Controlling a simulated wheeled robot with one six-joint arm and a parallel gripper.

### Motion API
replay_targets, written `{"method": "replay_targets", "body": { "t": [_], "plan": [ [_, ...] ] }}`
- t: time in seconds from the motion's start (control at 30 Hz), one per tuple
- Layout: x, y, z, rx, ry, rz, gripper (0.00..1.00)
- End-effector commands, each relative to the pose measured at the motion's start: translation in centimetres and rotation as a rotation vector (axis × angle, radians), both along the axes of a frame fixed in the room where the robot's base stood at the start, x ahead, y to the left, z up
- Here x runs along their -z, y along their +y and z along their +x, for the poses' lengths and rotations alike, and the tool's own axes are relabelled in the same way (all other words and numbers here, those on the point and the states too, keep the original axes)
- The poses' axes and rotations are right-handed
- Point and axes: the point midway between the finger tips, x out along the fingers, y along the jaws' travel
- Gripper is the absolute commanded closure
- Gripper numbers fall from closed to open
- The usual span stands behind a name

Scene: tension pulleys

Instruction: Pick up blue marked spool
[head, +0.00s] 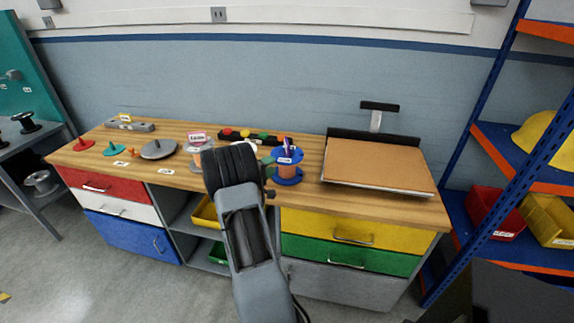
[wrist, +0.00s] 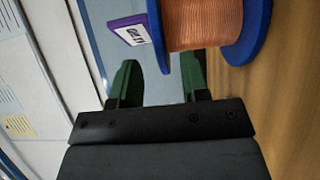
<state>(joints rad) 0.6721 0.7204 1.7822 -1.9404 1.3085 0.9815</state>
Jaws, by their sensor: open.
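The blue marked spool (head: 287,157) has blue flanges and copper-coloured winding. In the wrist view the spool (wrist: 205,22) fills the upper right, close to my gripper (wrist: 162,66). The purple tag (wrist: 129,30) shows there too. My gripper is open, with two green fingers apart. In the head view my gripper (head: 268,164) is just left of the spool, partly hidden by my arm.
Another spool (head: 200,155) with a red-edged tag stands left of my wrist. A grey disc (head: 158,149) lies farther left. A dark strip with coloured knobs (head: 250,137) lies behind. A brown board (head: 380,163) on a frame occupies the right of the workbench (head: 310,190).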

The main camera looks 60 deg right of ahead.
Motion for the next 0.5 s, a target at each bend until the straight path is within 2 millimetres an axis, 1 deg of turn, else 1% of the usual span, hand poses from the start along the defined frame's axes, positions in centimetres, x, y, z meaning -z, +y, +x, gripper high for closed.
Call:
{"method": "replay_targets", "body": {
  "t": [0.03, 0.1, 0.2, 0.33, 0.5],
  "plan": [
    [-0.1, -0.8, -0.3, 0.002, 0.001, 0.0, 0.58],
    [0.0, -1.7, -0.5, 0.003, 0.0, 0.0, 0.58],
    [0.0, -2.6, -0.6, 0.001, 0.0, 0.0, 0.58],
    [0.0, -3.2, -0.8, 0.001, 0.0, 0.0, 0.58],
    [0.0, -3.2, -0.8, 0.0, 0.0, 0.0, 0.58]
  ]
}}
